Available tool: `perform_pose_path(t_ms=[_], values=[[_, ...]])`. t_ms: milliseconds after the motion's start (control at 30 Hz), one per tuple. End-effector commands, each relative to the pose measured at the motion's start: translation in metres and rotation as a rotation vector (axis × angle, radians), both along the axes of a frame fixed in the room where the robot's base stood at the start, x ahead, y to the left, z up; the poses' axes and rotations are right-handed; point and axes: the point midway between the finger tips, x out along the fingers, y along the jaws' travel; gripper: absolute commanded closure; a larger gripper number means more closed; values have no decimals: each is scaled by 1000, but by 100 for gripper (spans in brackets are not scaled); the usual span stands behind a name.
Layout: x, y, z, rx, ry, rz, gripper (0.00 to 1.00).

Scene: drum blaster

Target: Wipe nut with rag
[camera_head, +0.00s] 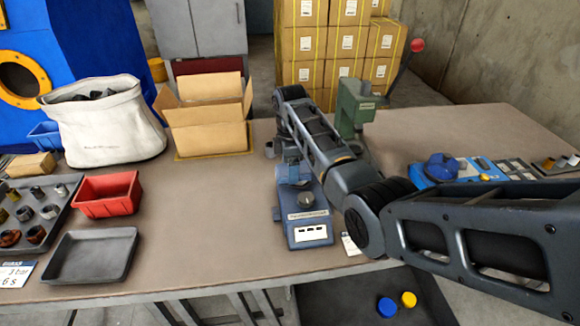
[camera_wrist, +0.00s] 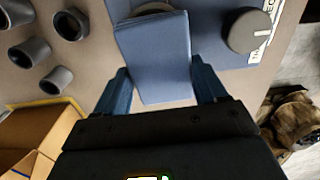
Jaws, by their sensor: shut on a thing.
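A blue rag (camera_wrist: 155,55), looking like a folded flat piece, hangs between the two fingers of my gripper (camera_wrist: 163,88) in the wrist view. The gripper is shut on it. The rag's far end lies at a grey round part (camera_wrist: 152,8), possibly the nut, mostly hidden by the rag and cut by the frame edge. In the head view a blue piece, seemingly the rag (camera_head: 293,172), shows at the back of a blue device with a dial (camera_head: 308,228). My arm hides much of that area, and my fingers are not clear there.
Grey ring-like fittings (camera_wrist: 30,52) stand left of the rag in the wrist view. An open cardboard box (camera_head: 208,137), a red bin (camera_head: 106,194) and a black tray (camera_head: 92,256) stand left on the table. A green press (camera_head: 355,108) stands behind my arm. The table's centre-left is clear.

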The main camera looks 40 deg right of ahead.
Motion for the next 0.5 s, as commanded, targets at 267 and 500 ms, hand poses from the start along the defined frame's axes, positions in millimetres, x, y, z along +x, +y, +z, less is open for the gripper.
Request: perform_pose_path(t_ms=[267, 500], values=[[-9, -15, 0, -1, -1, -1, 53], [-17, -28, 0, 1, 1, -1, 53]])
